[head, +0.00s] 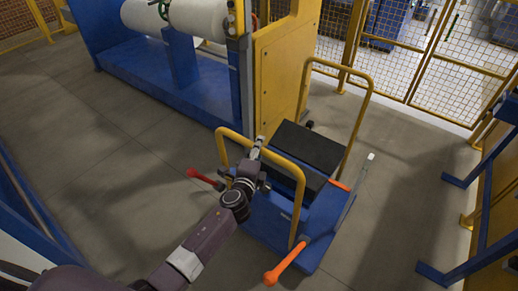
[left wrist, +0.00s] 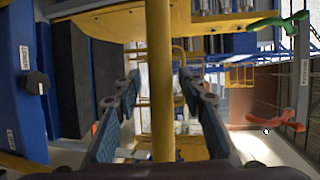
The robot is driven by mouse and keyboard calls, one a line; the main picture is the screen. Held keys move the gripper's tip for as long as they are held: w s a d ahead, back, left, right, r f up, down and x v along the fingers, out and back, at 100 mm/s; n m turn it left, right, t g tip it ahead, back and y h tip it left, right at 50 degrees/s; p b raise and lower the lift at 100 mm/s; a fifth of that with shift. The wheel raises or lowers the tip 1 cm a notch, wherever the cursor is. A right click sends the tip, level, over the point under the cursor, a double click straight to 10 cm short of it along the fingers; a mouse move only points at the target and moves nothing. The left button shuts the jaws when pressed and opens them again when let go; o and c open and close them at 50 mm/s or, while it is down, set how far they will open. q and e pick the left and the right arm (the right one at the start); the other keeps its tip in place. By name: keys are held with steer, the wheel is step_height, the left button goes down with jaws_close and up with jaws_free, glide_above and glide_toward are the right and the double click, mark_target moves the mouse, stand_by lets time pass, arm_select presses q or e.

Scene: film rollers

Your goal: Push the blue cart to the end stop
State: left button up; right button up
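The blue cart (head: 327,223) stands on the floor at the centre right in the head view. It has a yellow push bar (head: 292,168) at the near side, a taller yellow bar at the far side and orange-red lever handles (head: 286,263). My left gripper (head: 257,148) is at the near push bar. In the left wrist view the yellow bar (left wrist: 160,75) runs between my two spread fingers, with a gap on each side. My right gripper is not in view. I cannot clearly tell which part is the end stop.
A blue roller stand (head: 170,85) with white rolls (head: 200,17) and a yellow panel (head: 281,75) stand behind the cart. A yellow mesh fence (head: 445,60) closes the back. Blue and yellow frames (head: 455,181) stand at the right. Floor left of the cart is clear.

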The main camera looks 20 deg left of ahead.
arm_select(q)
jaws_close()
stand_by(0.3)
steer(key=shift+w, duration=0.15)
